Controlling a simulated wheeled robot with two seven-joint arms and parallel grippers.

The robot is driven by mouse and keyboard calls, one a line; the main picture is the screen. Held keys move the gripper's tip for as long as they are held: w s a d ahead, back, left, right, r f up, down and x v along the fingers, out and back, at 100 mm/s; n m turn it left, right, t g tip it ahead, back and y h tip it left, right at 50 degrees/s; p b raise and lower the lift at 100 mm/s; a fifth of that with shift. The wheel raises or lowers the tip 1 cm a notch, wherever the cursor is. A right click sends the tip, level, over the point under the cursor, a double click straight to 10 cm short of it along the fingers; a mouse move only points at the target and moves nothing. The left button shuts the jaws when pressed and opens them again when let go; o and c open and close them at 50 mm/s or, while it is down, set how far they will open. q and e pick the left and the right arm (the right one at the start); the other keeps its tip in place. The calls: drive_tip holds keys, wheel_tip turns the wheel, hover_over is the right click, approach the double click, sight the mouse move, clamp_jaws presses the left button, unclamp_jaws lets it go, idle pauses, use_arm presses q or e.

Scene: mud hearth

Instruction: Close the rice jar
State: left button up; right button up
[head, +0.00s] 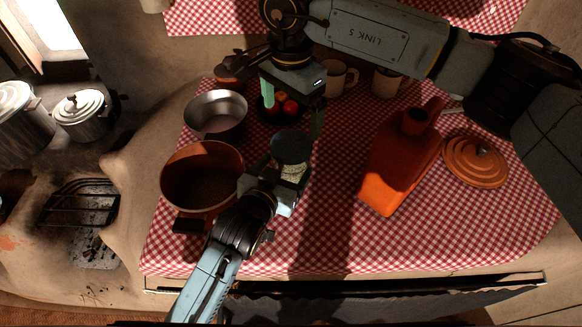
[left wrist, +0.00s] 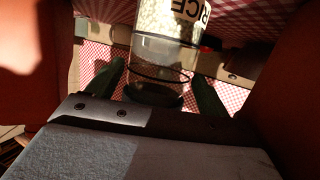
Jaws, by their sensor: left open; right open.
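The rice jar (head: 294,172) stands on the checked cloth near the middle, with a dark round lid (head: 291,147) at its top end. In the left wrist view the clear jar (left wrist: 168,52) shows white rice and an inverted RICE label; a dark ring crosses the glass near my gripper. I cannot tell how the lid is seated. My left gripper (head: 272,182) is open, and its fingers show on both sides of the jar's near end in the wrist view (left wrist: 160,92). Contact is unclear. My right gripper (head: 293,108) is open and empty, pointing down beyond the jar.
A brown pot (head: 203,170) and metal bowl (head: 216,114) stand left of the jar. Tomatoes (head: 290,107) lie in a dark dish behind it. An orange bottle (head: 392,165) and orange lid (head: 474,160) are right. Mugs (head: 337,77) stand behind. The front cloth is clear.

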sight(291, 144)
use_arm(q)
drive_tip(key=shift+x, duration=0.85)
drive_tip(key=c, duration=1.4)
drive_tip(key=shift+c, duration=1.1)
use_arm(e)
drive_tip(key=shift+n, duration=0.3)
use_arm(q)
drive_tip(key=shift+c, duration=0.3)
use_arm(e)
drive_tip(key=n, duration=0.4)
drive_tip(key=shift+f, duration=4)
